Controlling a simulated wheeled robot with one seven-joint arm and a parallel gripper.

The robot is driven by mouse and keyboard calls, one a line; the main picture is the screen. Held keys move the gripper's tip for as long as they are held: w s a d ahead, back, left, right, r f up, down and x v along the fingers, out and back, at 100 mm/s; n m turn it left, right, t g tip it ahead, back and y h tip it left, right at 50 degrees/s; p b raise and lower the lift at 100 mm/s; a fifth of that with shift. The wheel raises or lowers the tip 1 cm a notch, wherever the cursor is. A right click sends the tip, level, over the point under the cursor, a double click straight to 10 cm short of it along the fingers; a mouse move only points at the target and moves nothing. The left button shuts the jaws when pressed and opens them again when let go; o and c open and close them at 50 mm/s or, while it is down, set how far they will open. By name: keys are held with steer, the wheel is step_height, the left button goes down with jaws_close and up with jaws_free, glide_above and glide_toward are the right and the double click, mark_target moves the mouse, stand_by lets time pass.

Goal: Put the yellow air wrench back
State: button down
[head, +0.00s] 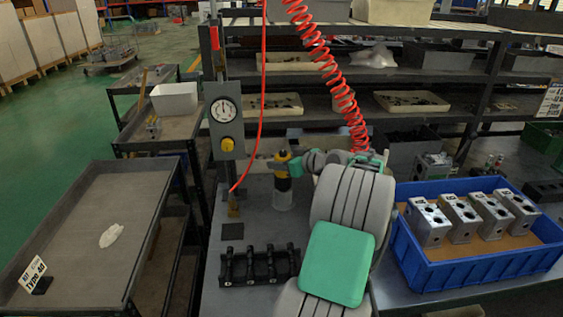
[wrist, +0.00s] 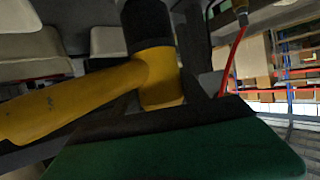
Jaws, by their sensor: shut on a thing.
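The yellow air wrench (head: 282,184) is upright in the head view, yellow with a dark band. My gripper (head: 292,167) is shut on it from the right. A pale, cup-like holder (head: 284,200) stands on the grey bench right under the wrench. The wrench's lower end is at the holder's mouth; I cannot tell how far inside it is. In the wrist view the wrench (wrist: 158,88) fills the middle, with a black upper part and a yellow arm reaching left. A dark green finger pad covers the bottom of that view.
A gauge post (head: 224,120) with a red hose stands left of the wrench. A black slotted rack (head: 259,267) lies in front. A blue crate (head: 470,280) with several metal valve blocks is at right. A red coiled hose (head: 335,80) hangs behind my arm.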

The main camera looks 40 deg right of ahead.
steer(key=shift+f+b, duration=0.25)
steer(key=shift+b, duration=0.1)
stand_by(0.3)
steer(key=c, duration=0.9)
jaws_free()
steer(key=o, duration=0.4)
steer(key=shift+f, duration=0.4)
steer(key=v, duration=0.8)
steer(key=shift+w+r+b, duration=0.1)
steer(key=shift+r+b, duration=0.15)
steer(key=shift+b, duration=0.1)
